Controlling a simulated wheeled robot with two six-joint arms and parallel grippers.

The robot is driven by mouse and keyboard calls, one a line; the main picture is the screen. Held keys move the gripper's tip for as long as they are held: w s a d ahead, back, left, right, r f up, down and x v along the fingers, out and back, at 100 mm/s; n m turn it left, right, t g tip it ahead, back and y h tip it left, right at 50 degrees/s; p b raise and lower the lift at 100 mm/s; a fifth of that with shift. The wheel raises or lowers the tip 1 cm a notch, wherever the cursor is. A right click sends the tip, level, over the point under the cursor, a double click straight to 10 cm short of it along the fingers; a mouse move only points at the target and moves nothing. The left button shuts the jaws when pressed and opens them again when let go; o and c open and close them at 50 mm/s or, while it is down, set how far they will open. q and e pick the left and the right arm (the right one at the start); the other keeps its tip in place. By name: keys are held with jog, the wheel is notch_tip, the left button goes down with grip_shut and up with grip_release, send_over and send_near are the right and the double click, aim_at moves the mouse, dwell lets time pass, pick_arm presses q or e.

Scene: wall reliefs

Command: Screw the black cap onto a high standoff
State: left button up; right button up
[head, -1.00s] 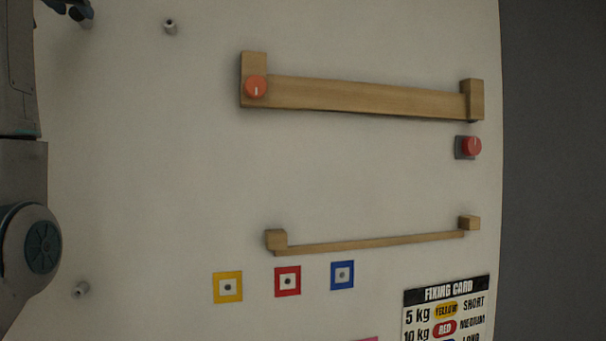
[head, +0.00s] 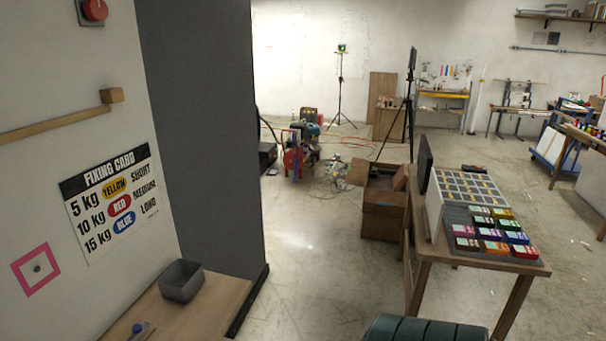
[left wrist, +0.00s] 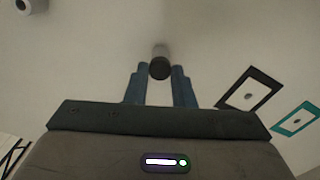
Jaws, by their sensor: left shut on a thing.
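In the left wrist view my left gripper (left wrist: 158,74) has its two blue fingers shut on the dark round cap (left wrist: 159,69). A paler grey cylinder, which looks like a standoff (left wrist: 161,50), shows directly behind the cap, in line with it against the wall. I cannot tell how far the cap sits on it. Another standoff (left wrist: 31,4) shows at the top left corner of that view, apart from the gripper. My right gripper is in neither view.
In the head view the wall panel carries a fixing card (head: 110,198), a wooden rail (head: 60,129), a red knob (head: 94,10) and a pink square (head: 36,269). A grey bin (head: 181,281) stands on a wooden shelf (head: 205,318) below. Open floor lies right, before a table (head: 480,258).

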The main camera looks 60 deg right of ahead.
pick_arm(q)
jog(key=m, duration=0.5)
jog(key=shift+m, duration=0.3)
dwell(0.4)
jog(key=m, duration=0.4)
jog(key=shift+m, duration=0.4)
jog(key=m, duration=0.5)
jog(key=shift+w, duration=0.1)
dwell(0.6)
jog(key=m, duration=0.5)
